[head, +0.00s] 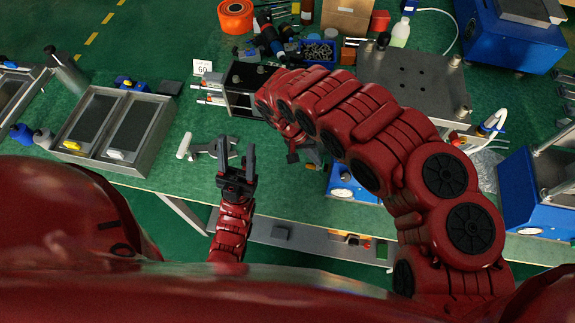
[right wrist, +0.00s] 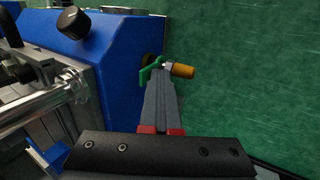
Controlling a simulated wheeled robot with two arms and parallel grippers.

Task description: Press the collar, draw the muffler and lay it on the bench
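In the right wrist view, an amber muffler (right wrist: 183,71) with a short silvery neck sticks out sideways from the side of the blue press housing (right wrist: 115,70). A green collar (right wrist: 149,73) sits at its base, beside a dark hole. My right gripper (right wrist: 157,84) has its grey fingers together, tips right at the green collar; whether they touch it cannot be told. In the head view this gripper (head: 306,153) is partly behind its red arm, and the muffler cannot be made out. My left gripper (head: 237,150) is open and empty, fingers spread, near the bench's front edge.
A metal two-bay tray (head: 158,126) stands on the green bench at left. A grey press plate (head: 412,80) and a blue bin (head: 318,52) lie behind my right arm. A whitish T-shaped part (head: 185,146) lies left of my left gripper.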

